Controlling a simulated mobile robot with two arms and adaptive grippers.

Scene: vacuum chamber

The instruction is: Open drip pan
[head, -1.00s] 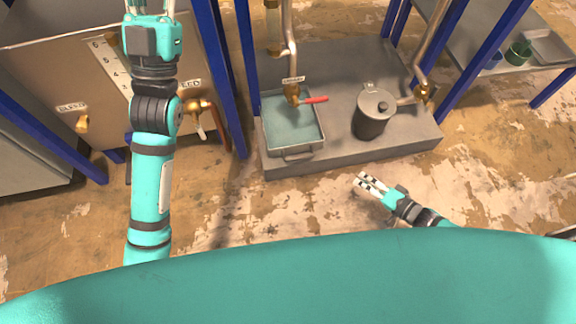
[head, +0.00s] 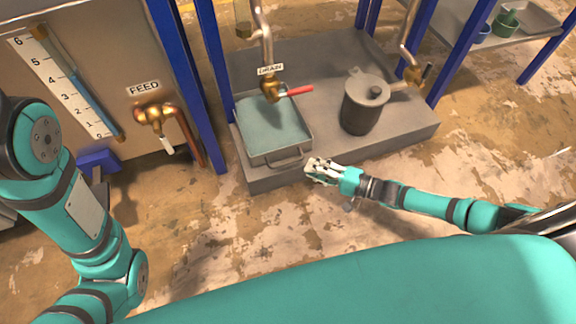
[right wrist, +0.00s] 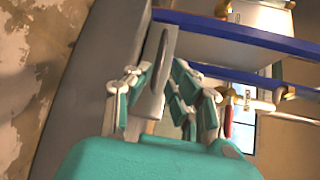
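The drip pan (head: 309,137) is a shallow grey rectangular tray with a pale blue-green inside, resting on the grey platform below the drain valve. Its handle (head: 286,161) is on the front side, facing me. My right gripper (head: 312,167) is just right of the handle, low over the platform's front edge. In the right wrist view, the grey handle (right wrist: 168,62) lies between the fingers of the right gripper (right wrist: 160,88). The fingers are spread, with a gap visible on the right; contact is unclear. My left arm shows at the left, but its gripper is out of view.
The drain valve (head: 271,88) with a red lever hangs over the pan. A grey lidded pot (head: 362,108) stands right of it on the platform (head: 414,128). Blue posts (head: 210,75) flank the platform. A feed valve (head: 150,115) is at left. Floor in front is clear.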

